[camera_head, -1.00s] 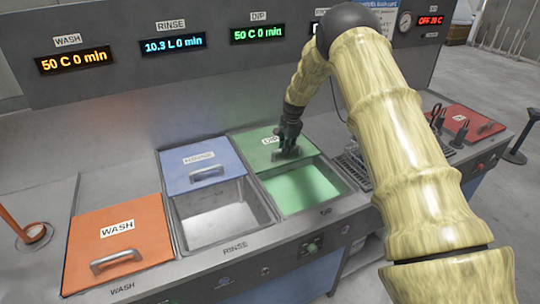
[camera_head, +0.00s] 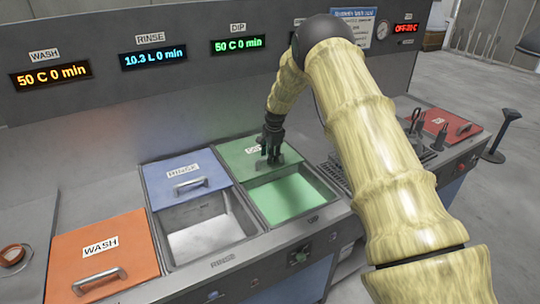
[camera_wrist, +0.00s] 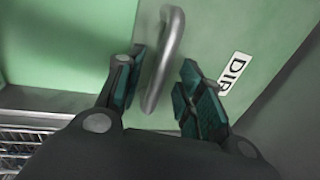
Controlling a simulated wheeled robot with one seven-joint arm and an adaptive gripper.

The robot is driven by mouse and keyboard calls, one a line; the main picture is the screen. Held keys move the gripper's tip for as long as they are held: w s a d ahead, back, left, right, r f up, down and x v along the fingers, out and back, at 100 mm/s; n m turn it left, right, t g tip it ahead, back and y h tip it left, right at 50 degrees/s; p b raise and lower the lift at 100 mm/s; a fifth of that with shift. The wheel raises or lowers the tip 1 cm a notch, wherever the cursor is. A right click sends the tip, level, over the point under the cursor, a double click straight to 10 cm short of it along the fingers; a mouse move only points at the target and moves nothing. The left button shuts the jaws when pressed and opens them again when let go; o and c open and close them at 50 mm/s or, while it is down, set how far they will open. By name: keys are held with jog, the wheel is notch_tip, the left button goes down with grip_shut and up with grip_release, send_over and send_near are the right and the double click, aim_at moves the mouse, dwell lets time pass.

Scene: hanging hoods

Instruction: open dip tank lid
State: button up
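The green dip tank lid (camera_head: 238,160) is slid to the back of its opening, and the front part of the dip tank (camera_head: 288,198) shows green liquid. In the wrist view, the lid (camera_wrist: 215,45) carries a DIP label and a grey bar handle (camera_wrist: 164,60). My gripper (camera_head: 272,158) is over the lid by the handle. In the wrist view, my gripper (camera_wrist: 160,90) has its two fingers apart, one on each side of the handle, with gaps between the fingers and the bar.
The blue rinse lid (camera_head: 188,175) is also back, with the empty-looking rinse tank (camera_head: 205,232) open in front. The orange wash lid (camera_head: 100,262) covers its tank. A red lid (camera_head: 450,125) and a rack with dark tools (camera_head: 437,138) are at the right.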

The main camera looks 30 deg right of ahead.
notch_tip(320, 180, up, 12)
jog(key=s, duration=0.2)
jog(key=shift+s+f, duration=0.15)
jog(key=shift+f, duration=0.1)
jog(key=shift+d, duration=0.1)
dwell(0.3)
